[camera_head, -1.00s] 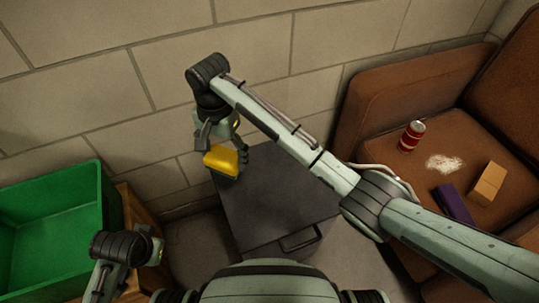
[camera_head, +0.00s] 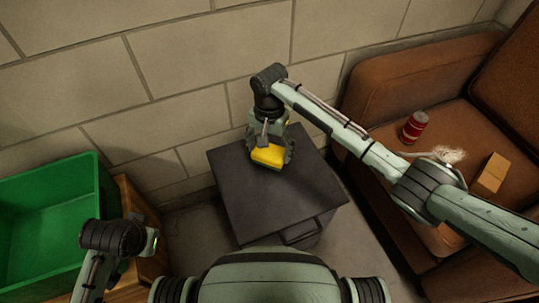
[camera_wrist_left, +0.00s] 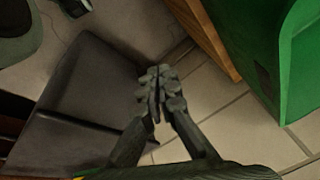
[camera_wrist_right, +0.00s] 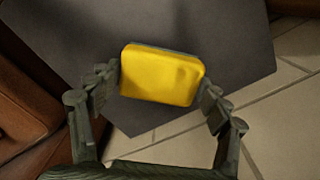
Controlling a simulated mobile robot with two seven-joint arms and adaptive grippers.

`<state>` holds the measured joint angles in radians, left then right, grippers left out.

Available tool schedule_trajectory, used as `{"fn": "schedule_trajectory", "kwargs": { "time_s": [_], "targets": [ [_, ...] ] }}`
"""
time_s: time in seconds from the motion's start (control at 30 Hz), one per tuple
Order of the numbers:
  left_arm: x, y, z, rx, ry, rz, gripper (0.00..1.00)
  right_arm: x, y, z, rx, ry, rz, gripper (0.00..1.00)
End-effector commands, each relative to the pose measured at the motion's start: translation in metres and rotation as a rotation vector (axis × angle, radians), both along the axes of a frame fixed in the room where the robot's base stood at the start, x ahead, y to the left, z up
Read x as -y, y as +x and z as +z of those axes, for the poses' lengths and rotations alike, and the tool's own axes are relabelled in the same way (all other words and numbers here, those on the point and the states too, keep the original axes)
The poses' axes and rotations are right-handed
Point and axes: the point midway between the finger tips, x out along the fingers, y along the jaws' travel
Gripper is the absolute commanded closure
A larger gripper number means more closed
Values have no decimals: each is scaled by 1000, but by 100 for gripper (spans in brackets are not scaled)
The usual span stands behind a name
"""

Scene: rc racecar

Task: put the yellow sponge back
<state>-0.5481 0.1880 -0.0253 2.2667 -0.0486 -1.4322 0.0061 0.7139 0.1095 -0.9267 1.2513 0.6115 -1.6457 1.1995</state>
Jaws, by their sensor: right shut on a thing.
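The yellow sponge (camera_head: 267,156) is between the fingers of my right gripper (camera_head: 270,150), over the back part of the dark grey cabinet top (camera_head: 240,195). In the right wrist view the sponge (camera_wrist_right: 163,76) lies between the two fingers, with the grey top (camera_wrist_right: 235,60) behind it. I cannot tell whether the sponge touches the top. My left gripper (camera_wrist_left: 158,88) is empty, with its fingertips together, above the floor beside the cabinet.
A green bin (camera_head: 50,225) stands at the left by a wooden piece (camera_head: 140,205). A brown sofa (camera_head: 390,100) at the right holds a red can (camera_head: 414,127), a white spill (camera_head: 448,154) and a tan block (camera_head: 490,174). A block wall is behind. The cabinet's front top is clear.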

Motion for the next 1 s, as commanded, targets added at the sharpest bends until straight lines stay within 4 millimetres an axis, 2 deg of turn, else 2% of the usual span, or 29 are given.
{"fn": "schedule_trajectory", "kwargs": {
  "time_s": [0.03,0.13,0.23,0.37,0.4,0.53,0.87,1.0],
  "targets": [
    [0,0,0,0,0,2,100,1,-1,-11,-2,-3,0,46],
    [1,-1,12,12,1,6,100,1,-1,-24,-1,-3,0,46],
    [2,-1,19,18,1,5,100,0,0,-27,1,-1,0,46],
    [1,-1,18,15,1,5,100,0,-1,-27,-1,-2,0,46],
    [1,-2,17,13,2,6,100,0,-1,-27,-1,-2,0,18],
    [1,-3,14,7,2,6,100,0,-1,-27,-1,-2,0,3],
    [-2,-4,14,6,9,1,100,0,0,-26,1,-1,0,3],
    [-1,-2,16,14,7,-1,100,0,0,-14,1,1,0,3]
  ]
}}
